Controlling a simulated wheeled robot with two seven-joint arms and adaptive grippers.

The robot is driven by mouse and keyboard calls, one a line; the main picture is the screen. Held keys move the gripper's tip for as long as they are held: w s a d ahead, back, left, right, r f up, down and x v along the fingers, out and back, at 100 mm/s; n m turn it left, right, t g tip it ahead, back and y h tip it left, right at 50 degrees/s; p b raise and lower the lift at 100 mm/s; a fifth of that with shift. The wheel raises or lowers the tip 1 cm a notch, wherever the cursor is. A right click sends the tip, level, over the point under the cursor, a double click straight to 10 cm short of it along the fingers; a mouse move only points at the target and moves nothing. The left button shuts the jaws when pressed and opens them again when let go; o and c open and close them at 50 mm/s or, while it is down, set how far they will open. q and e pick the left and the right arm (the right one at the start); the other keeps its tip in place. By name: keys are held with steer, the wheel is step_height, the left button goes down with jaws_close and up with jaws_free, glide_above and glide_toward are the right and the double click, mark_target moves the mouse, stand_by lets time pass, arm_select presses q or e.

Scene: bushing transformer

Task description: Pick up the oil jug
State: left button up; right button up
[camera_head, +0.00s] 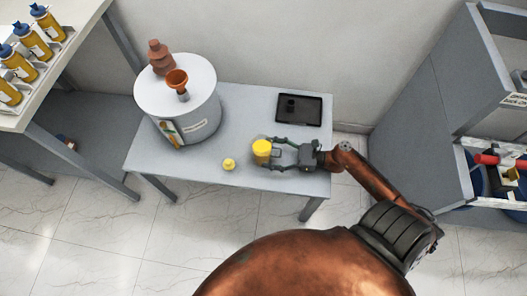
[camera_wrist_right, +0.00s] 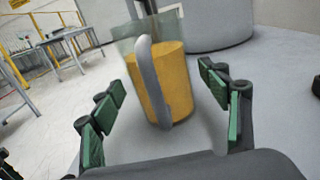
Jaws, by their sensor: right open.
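The oil jug (camera_head: 262,152) stands upright on the grey table, filled with yellow oil. In the right wrist view the jug (camera_wrist_right: 170,80) has clear walls above the oil and a grey handle facing the camera. My right gripper (camera_head: 276,154) reaches in from the right. Its green-padded fingers (camera_wrist_right: 168,115) are spread on either side of the jug's near part, with visible gaps between the pads and the jug. My left gripper is in neither view.
A small yellow cap-like piece (camera_head: 229,164) lies left of the jug. A grey-white transformer tank (camera_head: 200,105) with a brown bushing and an orange funnel (camera_head: 177,79) stands at the table's left. A black tray (camera_head: 299,109) lies behind my gripper. Yellow bottles (camera_head: 35,40) stand upper left; shelving (camera_head: 430,90) is right.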

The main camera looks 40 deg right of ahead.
steer(key=shift+x, duration=1)
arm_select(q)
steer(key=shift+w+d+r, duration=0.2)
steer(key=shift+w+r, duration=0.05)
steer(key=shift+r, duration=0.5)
arm_select(e)
steer(key=c, duration=1.6)
